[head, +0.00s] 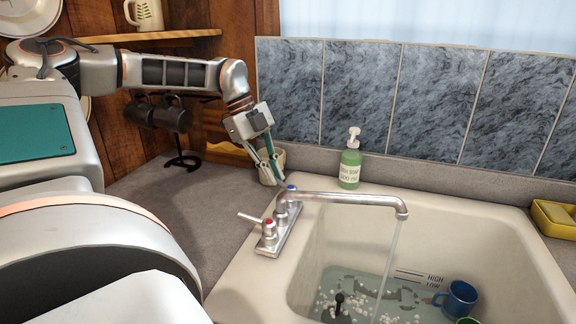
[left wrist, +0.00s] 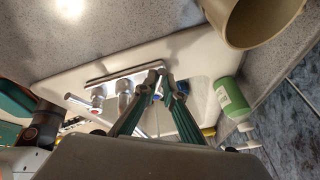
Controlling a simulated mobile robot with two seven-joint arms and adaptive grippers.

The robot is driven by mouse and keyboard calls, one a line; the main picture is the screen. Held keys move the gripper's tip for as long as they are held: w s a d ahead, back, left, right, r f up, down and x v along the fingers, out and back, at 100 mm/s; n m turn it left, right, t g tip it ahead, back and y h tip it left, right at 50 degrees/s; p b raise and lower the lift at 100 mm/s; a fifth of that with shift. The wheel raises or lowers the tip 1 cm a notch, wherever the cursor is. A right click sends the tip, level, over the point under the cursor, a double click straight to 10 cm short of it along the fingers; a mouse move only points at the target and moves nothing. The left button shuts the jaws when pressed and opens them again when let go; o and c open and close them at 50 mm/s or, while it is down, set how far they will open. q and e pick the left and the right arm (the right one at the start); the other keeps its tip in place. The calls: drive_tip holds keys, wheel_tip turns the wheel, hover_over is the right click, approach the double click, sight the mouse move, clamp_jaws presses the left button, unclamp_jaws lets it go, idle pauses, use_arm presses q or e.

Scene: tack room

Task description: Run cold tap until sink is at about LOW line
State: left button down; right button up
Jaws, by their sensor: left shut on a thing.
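The metal faucet (head: 340,197) stands at the sink's back left corner, and a stream of water (head: 390,258) falls from its spout. The red-marked hot handle (head: 267,230) is nearer me. The blue-marked cold tap handle (head: 291,187) is at the far end, and my left gripper (head: 279,181) is shut on it. In the left wrist view the fingertips (left wrist: 166,76) are close together at the handle. The sink (head: 505,262) holds shallow water with white foam. HIGH and LOW marks (head: 418,277) show on its wall; the water edge lies close to LOW. My right gripper is out of view.
A blue mug (head: 457,298) sits in the sink, with a green item (head: 467,321) partly cut off. A green soap bottle (head: 350,163) and a beige cup (head: 267,172) stand behind the faucet. A yellow sponge tray (head: 556,219) is at right. The left counter is mostly clear.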

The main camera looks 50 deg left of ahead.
use_arm(q)
drive_tip(key=shift+w+r, duration=0.1)
drive_tip(key=shift+r, duration=0.05)
drive_tip(key=c, duration=2.1)
unclamp_jaws()
drive_tip(key=shift+c, duration=0.2)
drive_tip(key=v, duration=1.2)
